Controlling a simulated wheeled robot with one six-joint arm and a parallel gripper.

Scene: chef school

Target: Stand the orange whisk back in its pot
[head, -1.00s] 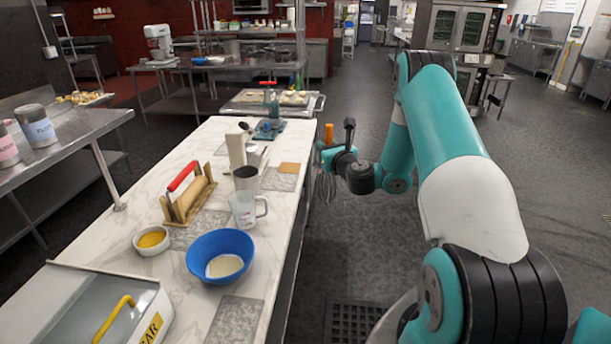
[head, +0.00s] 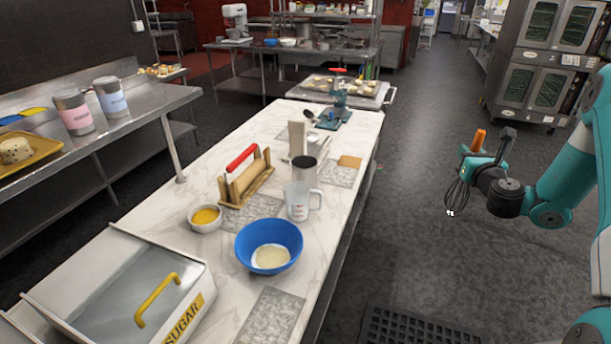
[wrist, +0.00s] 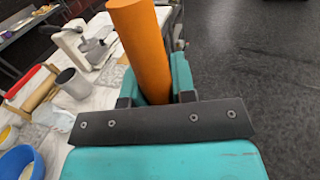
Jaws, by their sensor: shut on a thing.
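The orange whisk is in my gripper, its orange handle (head: 479,140) pointing up and its wire loops (head: 457,193) hanging below. My gripper (head: 486,160) is shut on the handle, out over the floor to the right of the marble-topped table. In the wrist view the orange handle (wrist: 140,45) stands between the jaws of my gripper (wrist: 155,97), leaning a little. A grey open-topped cylinder (head: 304,171), which looks like the pot, stands upright on the table behind the measuring jug. It also shows in the wrist view (wrist: 73,84) and looks empty.
A sugar bin (head: 120,285) is at the near left.

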